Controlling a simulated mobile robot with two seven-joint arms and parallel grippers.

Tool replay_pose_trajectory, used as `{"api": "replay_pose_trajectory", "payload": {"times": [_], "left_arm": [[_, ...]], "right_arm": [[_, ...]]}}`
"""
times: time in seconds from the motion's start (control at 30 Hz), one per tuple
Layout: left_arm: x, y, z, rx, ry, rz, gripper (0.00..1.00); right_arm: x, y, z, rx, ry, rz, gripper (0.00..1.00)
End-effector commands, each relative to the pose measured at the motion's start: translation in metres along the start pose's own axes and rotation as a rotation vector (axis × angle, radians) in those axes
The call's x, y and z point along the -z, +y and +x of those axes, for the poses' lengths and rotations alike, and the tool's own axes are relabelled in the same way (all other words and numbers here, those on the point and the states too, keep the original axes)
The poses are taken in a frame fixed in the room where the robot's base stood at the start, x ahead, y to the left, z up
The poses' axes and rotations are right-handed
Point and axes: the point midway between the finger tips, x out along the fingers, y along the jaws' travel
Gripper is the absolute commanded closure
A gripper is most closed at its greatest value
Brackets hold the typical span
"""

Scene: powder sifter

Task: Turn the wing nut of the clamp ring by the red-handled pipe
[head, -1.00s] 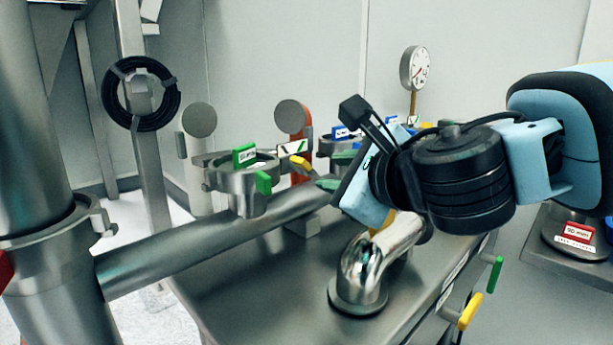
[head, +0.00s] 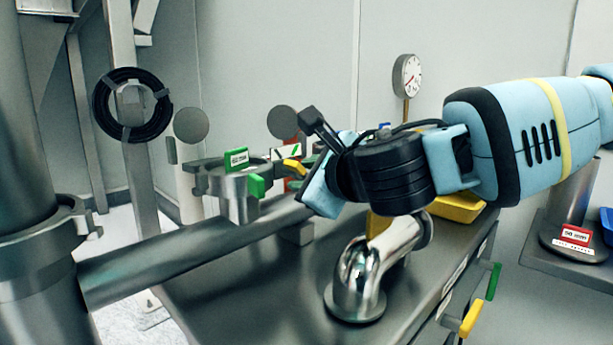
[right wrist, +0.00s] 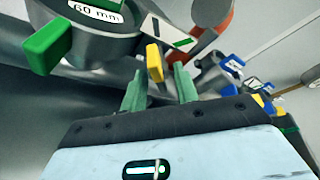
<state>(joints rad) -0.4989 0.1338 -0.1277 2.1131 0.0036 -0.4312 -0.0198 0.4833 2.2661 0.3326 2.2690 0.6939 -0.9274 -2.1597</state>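A steel clamp ring (head: 232,190) with a green label sits on the pipe in the head view; its label reads 60 mm in the right wrist view. A yellow tab (right wrist: 155,62), which looks like a wing of the wing nut, sticks out at its right side; it also shows in the head view (head: 293,168). A red-orange upright part (right wrist: 211,14) stands behind it. My right gripper (right wrist: 158,73) is open, its two green fingers apart with the yellow tab between or just beyond their tips; contact cannot be told. My left gripper is not in view.
A green handle (right wrist: 47,45) sticks out beside the ring. A polished elbow pipe (head: 362,275) rises from the steel table below my right arm. A large vertical pipe with another clamp (head: 60,228) stands at left. A yellow tray (head: 457,208) lies behind my arm.

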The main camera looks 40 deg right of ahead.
Motion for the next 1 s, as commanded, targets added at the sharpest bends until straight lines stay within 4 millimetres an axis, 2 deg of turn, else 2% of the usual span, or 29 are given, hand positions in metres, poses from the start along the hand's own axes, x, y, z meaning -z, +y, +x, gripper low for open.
{"api": "replay_pose_trajectory", "payload": {"times": [0.03,0.23,0.63,1.0], "left_arm": [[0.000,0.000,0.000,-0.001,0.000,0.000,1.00],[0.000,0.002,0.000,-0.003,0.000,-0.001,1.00],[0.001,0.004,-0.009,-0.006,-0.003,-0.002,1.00],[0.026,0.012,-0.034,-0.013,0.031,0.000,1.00]], "right_arm": [[0.000,0.000,0.000,0.000,0.000,0.000,0.74],[0.000,0.000,0.000,0.000,0.000,0.000,1.00],[-0.001,-0.001,-0.001,-0.019,0.001,0.046,1.00],[-0.002,-0.003,-0.002,-0.122,0.002,0.296,1.00]]}}
